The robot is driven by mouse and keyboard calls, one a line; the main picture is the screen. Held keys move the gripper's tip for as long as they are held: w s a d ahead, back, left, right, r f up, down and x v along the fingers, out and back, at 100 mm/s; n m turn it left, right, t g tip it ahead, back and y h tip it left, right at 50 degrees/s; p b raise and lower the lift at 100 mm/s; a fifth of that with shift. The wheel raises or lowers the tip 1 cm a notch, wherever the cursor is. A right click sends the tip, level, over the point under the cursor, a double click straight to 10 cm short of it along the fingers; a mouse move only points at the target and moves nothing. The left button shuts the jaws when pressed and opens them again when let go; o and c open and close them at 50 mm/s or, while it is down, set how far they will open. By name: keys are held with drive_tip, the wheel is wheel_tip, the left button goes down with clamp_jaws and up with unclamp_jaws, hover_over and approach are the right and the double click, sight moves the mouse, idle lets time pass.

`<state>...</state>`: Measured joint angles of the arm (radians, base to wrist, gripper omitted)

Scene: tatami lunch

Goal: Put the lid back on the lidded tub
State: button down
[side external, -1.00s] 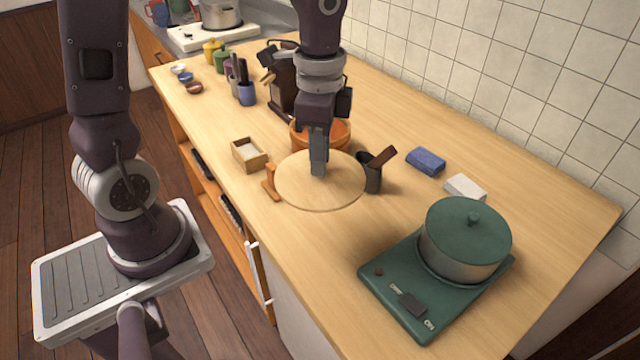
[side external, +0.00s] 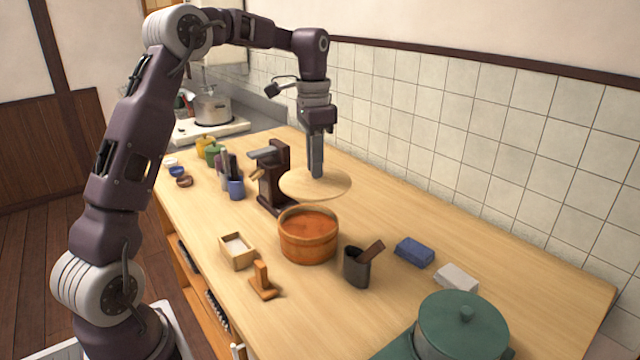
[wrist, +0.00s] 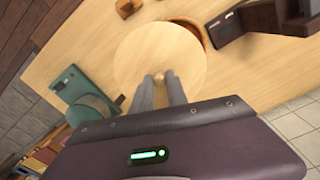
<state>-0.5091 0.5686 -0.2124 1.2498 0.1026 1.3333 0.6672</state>
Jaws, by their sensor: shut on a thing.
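The lid, a round pale wooden disc (side external: 300,187), hangs level from my gripper (side external: 317,174), which is shut on its small knob (wrist: 158,76). In the side view the lid is clear of the counter, higher in the picture than the tub and apart from it. The lidded tub (side external: 309,248) is a round orange-brown wooden vessel. It stands upright and open on the counter, with orange-red contents showing. In the wrist view the lid (wrist: 160,50) hides most of the tub, and only a curved orange edge (wrist: 198,34) shows past it.
A brown grinder-like device (side external: 272,180) stands behind-left of the tub. A small wooden box (side external: 237,256), a wooden stand (side external: 263,284) and a dark cup (side external: 357,268) surround its near side. Blue (side external: 414,252) and white (side external: 457,279) blocks and a green pot (side external: 462,330) stand right.

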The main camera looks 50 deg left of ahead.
sight(307, 174)
drive_tip(key=shift+n, duration=0.6)
drive_tip(key=a, duration=0.1)
drive_tip(key=w+a+f, duration=0.1)
drive_tip(key=a, duration=0.3)
drive_tip(key=shift+w+f, duration=0.15)
drive_tip(key=shift+f, duration=0.05)
wheel_tip(307, 174, down, 4)
drive_tip(key=shift+r, duration=0.1)
wheel_tip(307, 174, down, 7)
drive_tip(key=shift+d, duration=0.1)
idle(1.1)
drive_tip(key=c, duration=0.7)
unclamp_jaws()
drive_tip(key=shift+c, duration=0.2)
